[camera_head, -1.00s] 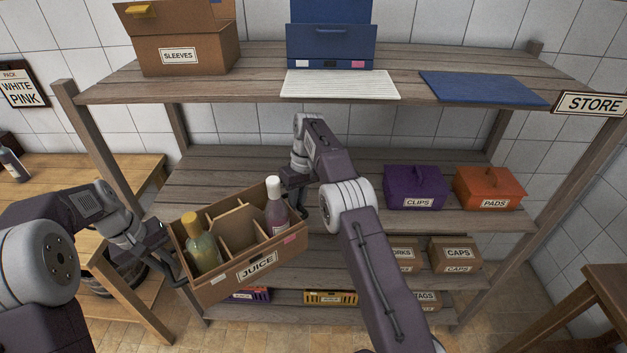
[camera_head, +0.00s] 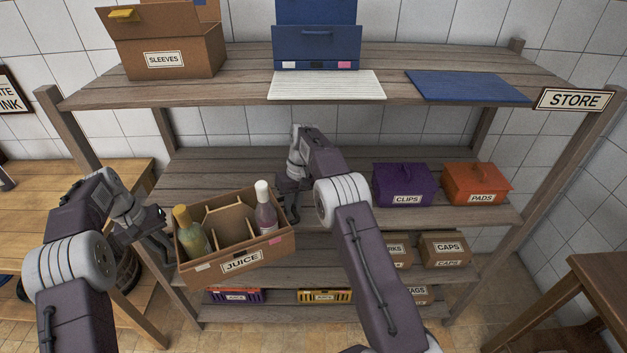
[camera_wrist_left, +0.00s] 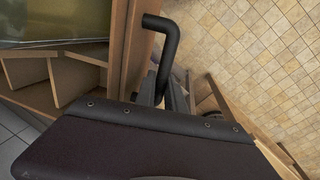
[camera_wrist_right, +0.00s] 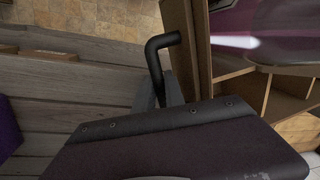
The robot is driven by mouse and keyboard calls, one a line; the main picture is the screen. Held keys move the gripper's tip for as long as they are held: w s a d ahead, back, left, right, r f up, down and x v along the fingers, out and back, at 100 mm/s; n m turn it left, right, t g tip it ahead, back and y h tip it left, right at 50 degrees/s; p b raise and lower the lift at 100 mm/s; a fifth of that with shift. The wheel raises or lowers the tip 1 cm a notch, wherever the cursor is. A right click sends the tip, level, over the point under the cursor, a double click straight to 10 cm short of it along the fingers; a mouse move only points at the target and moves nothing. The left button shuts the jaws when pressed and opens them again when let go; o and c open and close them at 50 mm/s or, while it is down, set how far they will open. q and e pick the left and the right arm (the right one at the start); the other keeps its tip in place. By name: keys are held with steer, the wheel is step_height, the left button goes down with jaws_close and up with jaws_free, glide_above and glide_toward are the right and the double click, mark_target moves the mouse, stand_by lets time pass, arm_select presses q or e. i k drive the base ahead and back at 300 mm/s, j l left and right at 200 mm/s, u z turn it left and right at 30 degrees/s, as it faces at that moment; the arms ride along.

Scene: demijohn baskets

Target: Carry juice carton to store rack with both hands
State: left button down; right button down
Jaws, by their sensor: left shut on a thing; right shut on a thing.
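The juice carton (camera_head: 210,272) is an open brown box with cardboard dividers and a JUICE label, held in front of the store rack (camera_head: 320,162) at about its middle shelf. A yellowish bottle (camera_head: 194,240) stands in its left end and a pink bottle with a white cap (camera_head: 266,215) in its right end. The fingertips are partly hidden.
The middle shelf holds a purple CLIPS box (camera_head: 404,185) and an orange PADS box (camera_head: 476,184) at right; its left part behind the carton looks bare. Small crates and CAPS boxes (camera_head: 445,247) fill lower shelves. A wooden table (camera_head: 50,200) stands left, another (camera_head: 590,285) right.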

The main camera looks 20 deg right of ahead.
mark_target(225, 190)
steer(key=i, duration=1)
